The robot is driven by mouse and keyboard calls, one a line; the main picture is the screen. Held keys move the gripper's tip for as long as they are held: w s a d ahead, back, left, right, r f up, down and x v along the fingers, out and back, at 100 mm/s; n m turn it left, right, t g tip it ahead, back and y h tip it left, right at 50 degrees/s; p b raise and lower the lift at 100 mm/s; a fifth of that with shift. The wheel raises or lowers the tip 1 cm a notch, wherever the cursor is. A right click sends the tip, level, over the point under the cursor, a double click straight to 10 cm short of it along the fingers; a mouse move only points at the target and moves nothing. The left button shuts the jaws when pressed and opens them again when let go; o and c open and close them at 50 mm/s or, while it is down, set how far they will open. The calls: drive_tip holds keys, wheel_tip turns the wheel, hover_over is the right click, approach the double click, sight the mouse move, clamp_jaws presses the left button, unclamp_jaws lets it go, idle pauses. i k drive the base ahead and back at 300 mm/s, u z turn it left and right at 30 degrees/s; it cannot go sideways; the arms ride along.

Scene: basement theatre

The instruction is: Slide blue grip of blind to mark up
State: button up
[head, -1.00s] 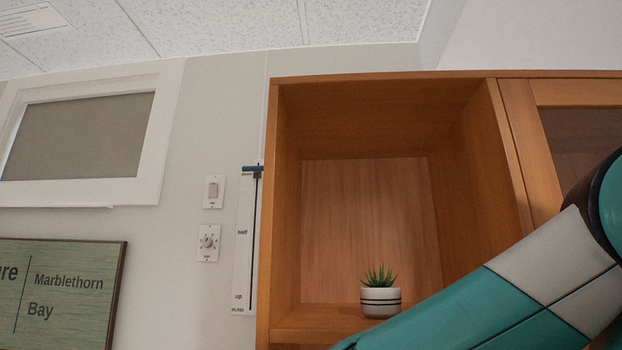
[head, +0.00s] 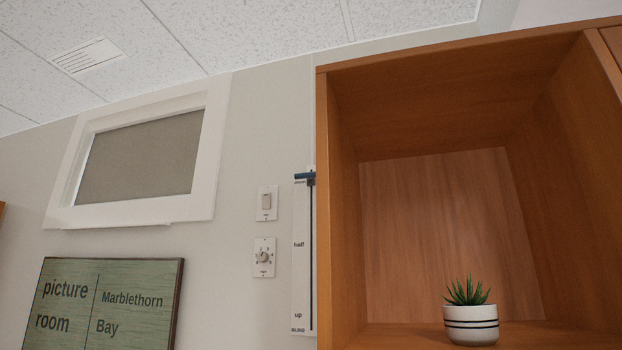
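The blind's slide plate (head: 302,270) is a narrow white vertical strip on the wall, with a dark slot along its right side. Its blue grip (head: 304,176) is at the top of the slot, beside the top mark, whose small word I cannot read surely. The "half" mark (head: 299,244) is midway down and the "up" mark (head: 298,315) is near the bottom, above the word "BLIND". The window (head: 140,158) at the upper left has its grey blind covering the pane. My gripper is not in view.
An open wooden cabinet (head: 337,200) stands close at the slide's right edge, with a potted plant (head: 470,325) inside. A light switch (head: 267,203) and a dial (head: 264,257) are left of the slide. A green sign (head: 105,310) hangs lower left.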

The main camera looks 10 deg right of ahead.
sight(310, 176)
drive_tip(key=u, duration=1.55)
drive_tip(key=i, duration=1.65)
drive_tip(key=z, duration=0.15)
